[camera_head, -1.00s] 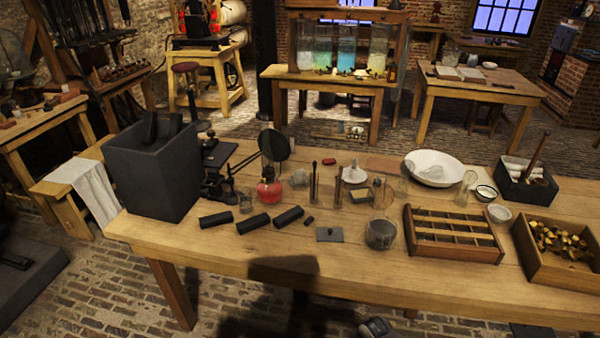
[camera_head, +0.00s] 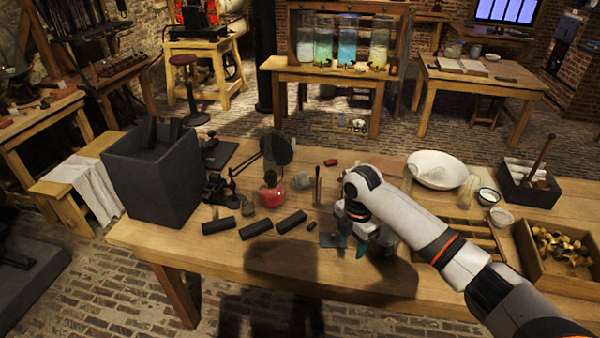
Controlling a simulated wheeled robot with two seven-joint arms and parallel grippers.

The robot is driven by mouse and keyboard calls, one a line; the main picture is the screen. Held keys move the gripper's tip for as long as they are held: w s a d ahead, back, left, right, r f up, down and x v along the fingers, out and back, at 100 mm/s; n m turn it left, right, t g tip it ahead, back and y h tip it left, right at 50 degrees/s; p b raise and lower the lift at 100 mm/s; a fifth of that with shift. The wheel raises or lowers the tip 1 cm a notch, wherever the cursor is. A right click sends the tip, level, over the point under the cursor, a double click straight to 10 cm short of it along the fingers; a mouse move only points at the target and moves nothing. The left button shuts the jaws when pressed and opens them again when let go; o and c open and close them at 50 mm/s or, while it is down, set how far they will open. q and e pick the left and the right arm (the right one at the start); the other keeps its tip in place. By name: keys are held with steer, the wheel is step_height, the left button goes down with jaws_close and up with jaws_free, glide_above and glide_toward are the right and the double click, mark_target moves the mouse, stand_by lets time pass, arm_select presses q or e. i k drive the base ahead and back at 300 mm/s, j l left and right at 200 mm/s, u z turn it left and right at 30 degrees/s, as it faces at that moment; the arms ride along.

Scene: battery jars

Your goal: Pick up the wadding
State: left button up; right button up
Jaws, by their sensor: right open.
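I cannot single out the wadding with certainty. A pale lump (camera_head: 444,177) lies in the wide white bowl (camera_head: 424,160) at the back of the bench, but I cannot tell what it is. My right gripper (camera_head: 350,247) points down over the front middle of the bench, its teal fingertips apart and nothing seen between them. It is close to a small dark square plate (camera_head: 328,240) and a round glass jar, which my arm mostly covers. My right arm also hides the small items behind it. My left gripper is out of view.
A large dark box (camera_head: 155,180) stands at the left of the wooden bench (camera_head: 215,258). At right are a slatted wooden rack (camera_head: 485,236), a box of brass parts (camera_head: 540,278) and a dark tray (camera_head: 522,196).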

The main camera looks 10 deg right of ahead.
mark_target(302, 180)
steer(key=i, duration=1.8)
